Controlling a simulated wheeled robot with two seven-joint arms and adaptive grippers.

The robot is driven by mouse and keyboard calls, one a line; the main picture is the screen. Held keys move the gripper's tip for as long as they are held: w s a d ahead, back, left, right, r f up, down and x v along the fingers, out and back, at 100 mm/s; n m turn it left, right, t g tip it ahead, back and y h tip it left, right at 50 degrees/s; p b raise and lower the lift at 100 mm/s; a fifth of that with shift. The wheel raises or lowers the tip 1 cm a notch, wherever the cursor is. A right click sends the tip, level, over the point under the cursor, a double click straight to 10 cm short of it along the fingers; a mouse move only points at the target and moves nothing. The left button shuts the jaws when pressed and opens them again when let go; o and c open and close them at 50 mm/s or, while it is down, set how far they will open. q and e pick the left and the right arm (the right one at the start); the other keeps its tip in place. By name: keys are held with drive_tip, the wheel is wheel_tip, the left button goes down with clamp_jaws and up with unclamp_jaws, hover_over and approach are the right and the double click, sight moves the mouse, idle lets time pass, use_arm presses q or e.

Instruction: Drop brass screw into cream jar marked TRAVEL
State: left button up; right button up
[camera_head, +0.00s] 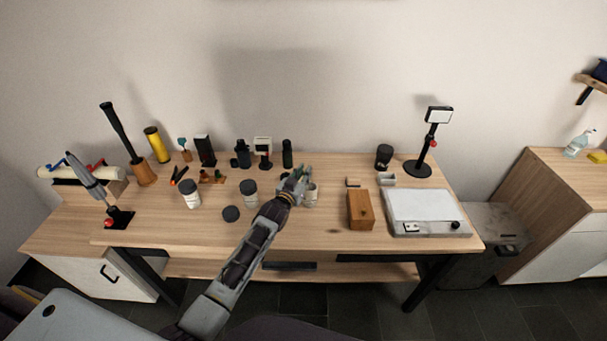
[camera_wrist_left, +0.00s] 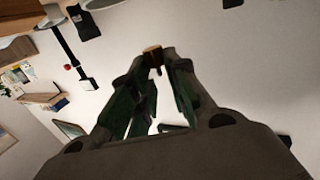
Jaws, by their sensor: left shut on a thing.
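My left gripper (camera_head: 296,182) is over the middle of the wooden table. In the left wrist view its fingers (camera_wrist_left: 158,60) are closed on a small brass-coloured piece at their tips, the brass screw (camera_wrist_left: 152,50). A pale jar (camera_head: 311,196) stands just right of the gripper, partly hidden by it. Two more pale jars, one in the middle (camera_head: 249,194) and one on the left (camera_head: 191,196), stand to the left with dark tops. The lettering on the jars is too small to read, so I cannot tell which is marked TRAVEL. My right gripper is not in view.
A dark round lid (camera_head: 231,214) lies between the jars. A wooden box (camera_head: 360,209) and a pale flat panel (camera_head: 427,208) are to the right. A stand (camera_head: 418,168) and a black cup (camera_head: 383,157) are behind. Several upright items line the back.

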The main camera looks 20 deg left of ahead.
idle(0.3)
use_arm(q)
drive_tip(key=o, duration=0.9)
drive_tip(key=shift+f, duration=0.1)
drive_tip(key=shift+s+a+r, duration=0.1)
drive_tip(key=shift+s+a, duration=0.15)
drive_tip(key=shift+s, duration=1.75)
drive_tip(key=shift+s+a+r, duration=0.15)
drive_tip(key=shift+s+a, duration=0.05)
drive_tip(key=shift+s, duration=1.8)
drive_tip(key=shift+s+a+r, duration=0.1)
drive_tip(key=shift+s+a, duration=0.15)
drive_tip(key=shift+s, duration=1.75)
drive_tip(key=shift+f, duration=0.1)
